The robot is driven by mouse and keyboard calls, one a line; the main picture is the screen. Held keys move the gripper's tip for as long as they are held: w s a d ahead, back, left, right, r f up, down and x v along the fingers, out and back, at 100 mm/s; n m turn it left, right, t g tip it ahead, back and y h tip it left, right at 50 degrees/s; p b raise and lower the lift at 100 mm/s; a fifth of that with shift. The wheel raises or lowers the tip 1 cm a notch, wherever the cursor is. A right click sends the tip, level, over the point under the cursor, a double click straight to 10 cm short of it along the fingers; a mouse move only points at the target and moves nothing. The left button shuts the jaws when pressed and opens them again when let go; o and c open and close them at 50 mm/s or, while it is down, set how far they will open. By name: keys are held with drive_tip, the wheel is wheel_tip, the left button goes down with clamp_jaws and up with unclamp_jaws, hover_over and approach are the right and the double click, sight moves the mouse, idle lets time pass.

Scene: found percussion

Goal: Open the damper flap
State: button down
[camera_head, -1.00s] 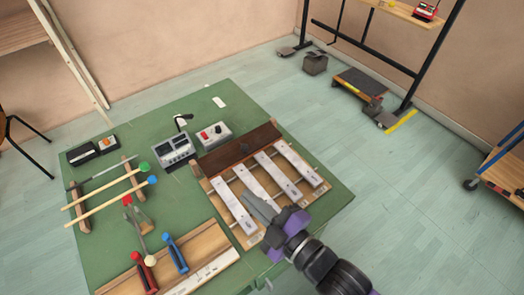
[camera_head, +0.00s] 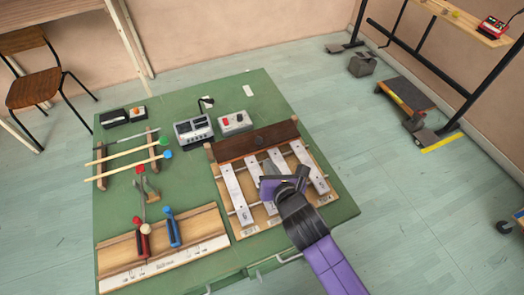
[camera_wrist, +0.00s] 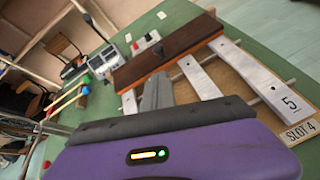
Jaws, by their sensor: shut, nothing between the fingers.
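The damper flap (camera_head: 238,148) is a dark brown board lying across the far ends of the metal bars of a chime instrument. A small dark knob (camera_head: 259,141) stands on it. The flap also shows in the wrist view (camera_wrist: 165,52), beyond my fingers. My gripper (camera_head: 268,168) is shut and empty, above the middle bars, on the near side of the flap. Its grey fingers (camera_wrist: 156,92) point toward the flap in the wrist view. I cannot tell whether they touch anything. My gripper hides part of the middle bars.
A grey mixer box (camera_head: 193,130) and a small box with a red button (camera_head: 235,123) stand beyond the flap. Mallets (camera_head: 128,160) lie on a rack at the left. A wooden board (camera_head: 160,245) with red and blue handles is at the near left. The green table (camera_head: 190,190) has free room between.

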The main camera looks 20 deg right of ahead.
sight(257, 146)
drive_tip(key=x, duration=0.9)
drive_tip(key=shift+w+f, duration=0.1)
drive_tip(key=shift+w, duration=0.25)
drive_tip(key=shift+w+r, duration=0.1)
drive_tip(key=shift+r, duration=0.15)
